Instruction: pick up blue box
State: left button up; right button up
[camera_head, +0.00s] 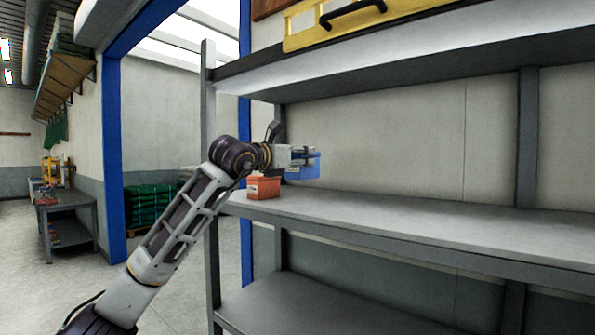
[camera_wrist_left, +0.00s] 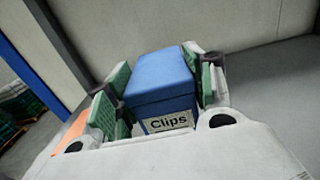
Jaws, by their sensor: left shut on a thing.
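The blue box (camera_head: 306,169) is held at the end of my left arm, above the middle shelf in the head view. In the left wrist view the blue box (camera_wrist_left: 163,84) has a white label reading "Clips". My left gripper (camera_head: 303,157) is shut on it; its green-padded fingers (camera_wrist_left: 159,92) press on both sides of the box. The box appears raised clear of the shelf, though the exact gap is hard to tell. My right gripper is in neither view.
An orange box (camera_head: 263,187) stands on the left end of the middle shelf (camera_head: 400,222), just below my gripper. The shelf to the right is bare. A yellow case (camera_head: 370,22) lies on the upper shelf. A grey upright (camera_head: 211,200) bounds the rack's left side.

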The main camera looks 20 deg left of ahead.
pick_arm(q)
jog(key=shift+r, duration=1.4)
